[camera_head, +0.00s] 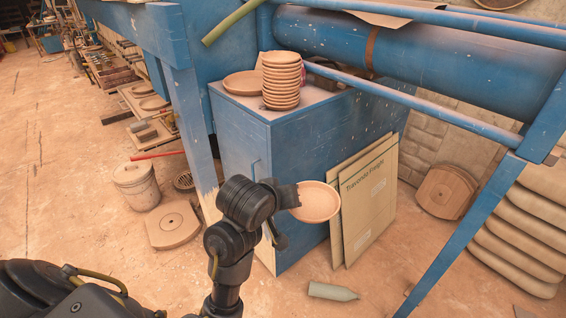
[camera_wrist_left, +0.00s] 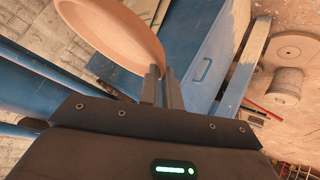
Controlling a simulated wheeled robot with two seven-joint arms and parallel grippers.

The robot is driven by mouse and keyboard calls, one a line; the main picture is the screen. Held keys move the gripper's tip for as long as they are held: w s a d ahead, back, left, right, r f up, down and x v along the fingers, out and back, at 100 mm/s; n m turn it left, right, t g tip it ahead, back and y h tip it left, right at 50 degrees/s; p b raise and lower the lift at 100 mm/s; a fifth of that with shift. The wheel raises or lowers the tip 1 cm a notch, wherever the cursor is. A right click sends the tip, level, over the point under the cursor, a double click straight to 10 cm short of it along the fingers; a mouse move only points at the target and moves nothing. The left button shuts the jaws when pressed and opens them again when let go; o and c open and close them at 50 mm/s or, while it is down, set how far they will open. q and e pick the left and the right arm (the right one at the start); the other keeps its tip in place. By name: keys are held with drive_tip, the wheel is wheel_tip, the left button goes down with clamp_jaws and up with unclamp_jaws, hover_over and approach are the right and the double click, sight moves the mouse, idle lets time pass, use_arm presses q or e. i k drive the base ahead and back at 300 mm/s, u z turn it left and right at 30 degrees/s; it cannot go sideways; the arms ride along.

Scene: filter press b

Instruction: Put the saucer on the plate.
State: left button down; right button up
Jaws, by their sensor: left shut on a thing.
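A terracotta saucer (camera_head: 318,203) is held at its left rim by my left gripper (camera_head: 291,196), in front of the blue cabinet and below its top. In the left wrist view the saucer (camera_wrist_left: 112,32) is at the upper left, its rim between the closed fingers of the left gripper (camera_wrist_left: 160,88). A wider terracotta plate (camera_head: 240,84) lies on the cabinet top, left of a tall stack of similar saucers (camera_head: 281,82). The stack hides part of the plate's right side. My right gripper is not in view.
The blue cabinet (camera_head: 238,142) stands below a blue pipe rail (camera_head: 440,104) and a large blue cylinder (camera_head: 420,62). A blue post (camera_head: 188,112) rises at its left.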

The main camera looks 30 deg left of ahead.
sight(253, 84)
drive_tip(key=z, duration=3.25)
drive_tip(key=k, duration=1.9)
drive_tip(key=u, duration=2.45)
